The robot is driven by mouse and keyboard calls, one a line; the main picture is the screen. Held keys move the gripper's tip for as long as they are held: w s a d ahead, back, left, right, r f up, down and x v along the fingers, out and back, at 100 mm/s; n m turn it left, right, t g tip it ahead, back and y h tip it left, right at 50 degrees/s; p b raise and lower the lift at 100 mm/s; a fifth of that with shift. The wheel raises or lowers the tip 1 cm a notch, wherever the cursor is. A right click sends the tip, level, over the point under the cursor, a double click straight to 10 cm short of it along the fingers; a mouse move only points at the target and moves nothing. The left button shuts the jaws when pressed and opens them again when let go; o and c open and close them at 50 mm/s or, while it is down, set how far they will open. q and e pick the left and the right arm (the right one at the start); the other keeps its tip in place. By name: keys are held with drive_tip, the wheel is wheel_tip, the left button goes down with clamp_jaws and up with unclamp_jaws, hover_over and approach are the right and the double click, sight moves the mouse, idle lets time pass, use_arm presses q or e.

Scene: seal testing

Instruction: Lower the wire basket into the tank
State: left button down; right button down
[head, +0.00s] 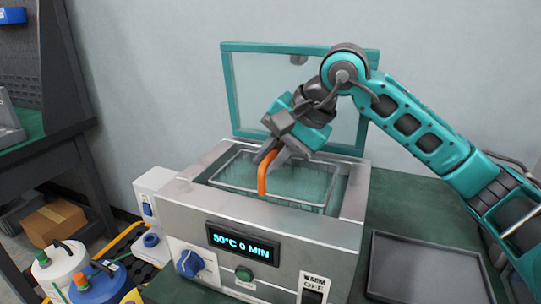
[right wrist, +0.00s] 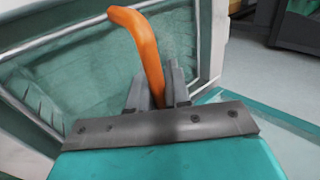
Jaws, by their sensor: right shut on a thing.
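The wire basket (head: 235,172) is in the tank opening, its rim at about the level of the tank's top or a little below. Its orange handle (head: 263,176) stands up and also shows in the right wrist view (right wrist: 146,45). The metal tank (head: 350,200) has a display reading 50°C 0 MIN, and its clear teal-framed lid (head: 232,92) stands open behind. My right gripper (head: 270,156) is shut on the orange handle above the tank; its fingers also show in the right wrist view (right wrist: 160,88). My left gripper is not in view. How deep the basket sits is hard to tell.
An empty dark tray (head: 425,268) lies on the green table right of the tank. White and blue containers (head: 60,268) stand at lower left. A cardboard box (head: 55,222) sits under the shelf unit at left. The open lid stands close behind my right gripper.

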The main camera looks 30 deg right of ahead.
sight(271, 185)
drive_tip(key=shift+f+b, duration=0.9)
drive_tip(key=shift+f, duration=0.3)
drive_tip(key=shift+f+b, duration=1.05)
drive_tip(key=shift+f, duration=0.1)
drive_tip(key=shift+f+b, duration=0.55)
drive_tip(key=c, duration=1)
unclamp_jaws()
